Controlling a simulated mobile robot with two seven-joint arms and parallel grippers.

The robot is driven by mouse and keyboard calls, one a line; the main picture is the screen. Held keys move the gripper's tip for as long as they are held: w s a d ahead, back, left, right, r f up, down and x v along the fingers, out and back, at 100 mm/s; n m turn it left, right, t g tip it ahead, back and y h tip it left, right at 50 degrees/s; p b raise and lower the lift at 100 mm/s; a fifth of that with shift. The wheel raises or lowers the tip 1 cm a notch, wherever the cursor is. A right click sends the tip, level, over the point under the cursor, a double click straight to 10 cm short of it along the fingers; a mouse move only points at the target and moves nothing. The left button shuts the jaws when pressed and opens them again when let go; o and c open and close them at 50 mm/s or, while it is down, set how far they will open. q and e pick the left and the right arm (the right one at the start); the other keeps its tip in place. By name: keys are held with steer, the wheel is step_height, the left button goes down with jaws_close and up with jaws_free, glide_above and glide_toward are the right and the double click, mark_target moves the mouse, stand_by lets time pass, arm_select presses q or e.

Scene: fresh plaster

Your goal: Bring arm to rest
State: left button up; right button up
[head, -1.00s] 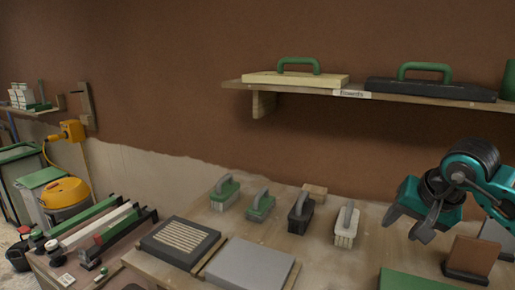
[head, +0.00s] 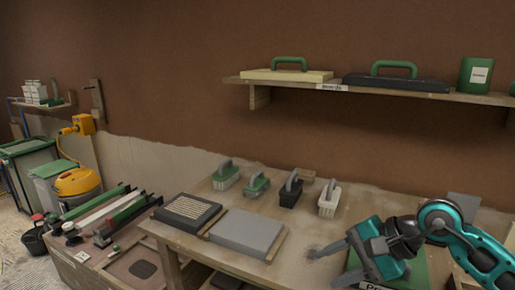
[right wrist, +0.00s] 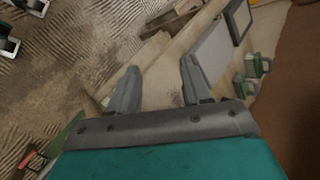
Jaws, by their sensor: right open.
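My right gripper (head: 332,266) is at the lower right of the head view, on a teal and dark arm. Its two grey fingers are apart, pointing left over the front right of the worktable (head: 310,238). In the right wrist view the fingers (right wrist: 160,68) are also spread, with nothing between them; table edge and floor show beyond. The arm hides part of a green board (head: 418,272) on the table. My left gripper is not in view.
Several handled brushes and floats, including a white-bristled one (head: 329,202), stand along the table's back. A wall shelf (head: 390,88) hangs above. Textured floor (right wrist: 60,70) is open beside the table in the wrist view.

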steer(key=s+a+r+m+t+y+p, duration=0.15)
steer(key=a+m+y, duration=0.3)
steer(key=m, duration=0.45)
steer(key=s+a+r+m+t+y, duration=0.25)
steer(key=a+m+y, duration=0.2)
steer(key=m, duration=0.45)
steer(key=d+f+m+t+h, duration=0.4)
steer(key=m+t, duration=0.1)
steer(key=m, duration=0.7)
steer(key=d+f+m+t+h, duration=0.4)
steer(key=f+m+t, duration=0.1)
steer(key=m, duration=0.7)
steer(key=s+d+f+m+g+h, duration=0.2)
steer(key=s+f+m+g+h, duration=0.1)
steer(key=s+f+m, duration=0.3)
steer(key=s+d+f+m+g+h, duration=0.2)
steer(key=s+f+m, duration=0.4)
steer(key=f+m, duration=0.5)
steer(key=g+h+p, duration=0.1)
steer(key=h, duration=0.1)
steer(key=shift+d+f+m+g+h, duration=0.15)
steer(key=shift+f+m+g+h, duration=0.15)
steer(key=shift+m, duration=0.1)
steer(key=shift+c, duration=0.2)
